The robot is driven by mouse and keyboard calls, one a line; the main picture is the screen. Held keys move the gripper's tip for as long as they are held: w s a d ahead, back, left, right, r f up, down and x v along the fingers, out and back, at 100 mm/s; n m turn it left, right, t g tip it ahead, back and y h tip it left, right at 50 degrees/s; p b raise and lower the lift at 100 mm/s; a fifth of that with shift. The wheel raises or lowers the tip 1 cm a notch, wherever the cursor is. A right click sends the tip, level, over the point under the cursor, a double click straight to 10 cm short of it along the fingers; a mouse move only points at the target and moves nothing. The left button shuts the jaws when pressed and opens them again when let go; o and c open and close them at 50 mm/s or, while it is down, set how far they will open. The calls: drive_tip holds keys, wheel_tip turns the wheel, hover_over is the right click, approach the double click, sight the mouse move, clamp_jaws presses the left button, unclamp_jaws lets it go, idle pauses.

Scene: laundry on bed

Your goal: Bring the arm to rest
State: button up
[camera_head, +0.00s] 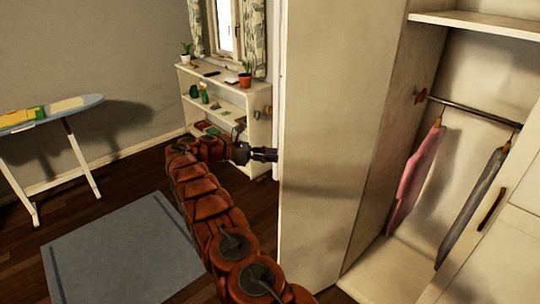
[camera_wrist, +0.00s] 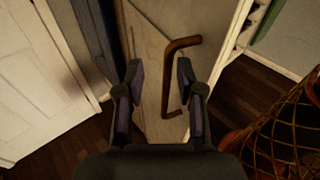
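My arm, orange-brown and jointed, stretches forward from the bottom of the head view. My gripper (camera_head: 264,154) is dark and points right beside the near edge of the tall wardrobe side panel (camera_head: 335,140). In the wrist view my gripper (camera_wrist: 160,80) is open, with its two fingers spread apart and nothing held. A brown bar handle (camera_wrist: 168,90) on a pale panel shows beyond and between the fingers. I cannot tell how far it is from the fingertips.
The open wardrobe at right holds a pink garment (camera_head: 415,180) and a grey garment (camera_head: 470,205) on a rail (camera_head: 465,112). A low shelf (camera_head: 215,88) with plants stands behind the gripper. An ironing board (camera_head: 50,112) stands left. A grey rug (camera_head: 120,255) lies on open floor.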

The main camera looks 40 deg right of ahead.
idle(0.4)
drive_tip(key=s+a+r+m+t+y+b, duration=0.1)
drive_tip(key=s+a+r+m+t+y, duration=0.2)
drive_tip(key=s+a, duration=0.55)
drive_tip(key=s+a+r+m+t+y, duration=0.1)
drive_tip(key=s+a+r+t+y, duration=0.25)
drive_tip(key=s+a, duration=0.55)
drive_tip(key=s+a+f+m+t+y, duration=0.1)
drive_tip(key=s+a+f+m+y, duration=0.1)
drive_tip(key=s+a, duration=0.6)
drive_tip(key=s+a+f+m+t+y, duration=0.1)
drive_tip(key=s+a+f+m+y, duration=0.2)
drive_tip(key=s+a, duration=0.6)
drive_tip(key=s+m+y+b, duration=0.1)
drive_tip(key=s+m, duration=0.1)
drive_tip(key=s, duration=0.5)
drive_tip(key=shift+a, duration=0.2)
drive_tip(key=shift+y, duration=0.25)
